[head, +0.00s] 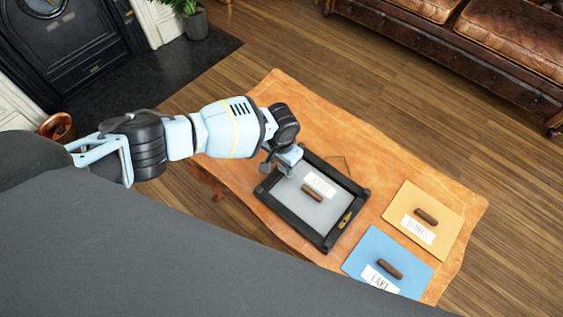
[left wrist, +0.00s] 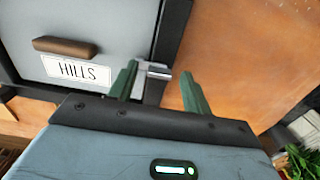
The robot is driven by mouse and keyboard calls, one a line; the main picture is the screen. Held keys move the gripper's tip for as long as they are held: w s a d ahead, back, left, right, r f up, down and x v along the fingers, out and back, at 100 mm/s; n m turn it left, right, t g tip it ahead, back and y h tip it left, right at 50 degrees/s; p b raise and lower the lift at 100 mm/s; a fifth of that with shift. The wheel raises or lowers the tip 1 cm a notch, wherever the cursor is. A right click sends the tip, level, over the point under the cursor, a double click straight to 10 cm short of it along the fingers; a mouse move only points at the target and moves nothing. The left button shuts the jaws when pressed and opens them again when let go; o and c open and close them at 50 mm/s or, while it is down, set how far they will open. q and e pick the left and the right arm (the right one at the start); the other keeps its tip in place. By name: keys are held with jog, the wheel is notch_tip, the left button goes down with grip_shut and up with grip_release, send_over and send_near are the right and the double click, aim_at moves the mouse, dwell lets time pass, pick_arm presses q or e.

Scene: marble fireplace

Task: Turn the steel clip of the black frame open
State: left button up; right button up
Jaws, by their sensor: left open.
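The black frame (head: 348,213) lies flat on the wooden table, around a grey panel (head: 310,207) with a brown handle and a white label. In the left wrist view the label reads HILLS, and the frame's edge (left wrist: 172,35) runs beside the panel. A small steel clip (left wrist: 154,73) sits at that edge, across the border between panel and frame. My left gripper (head: 287,167) is over the frame's upper left part. In the left wrist view its two green fingers (left wrist: 159,70) are apart, with the clip between them. I cannot tell whether they touch it.
An orange panel (head: 446,210) and a blue panel (head: 370,247), each with a brown handle and label, lie right of the frame on the wooden table (head: 300,108). A brass-coloured piece (head: 346,219) is on the frame's right side. A leather sofa (head: 430,52) stands beyond.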

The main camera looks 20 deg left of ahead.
pick_arm(q)
jog(key=shift+c, duration=0.3)
jog(key=c, duration=0.7)
jog(key=shift+c, duration=1.2)
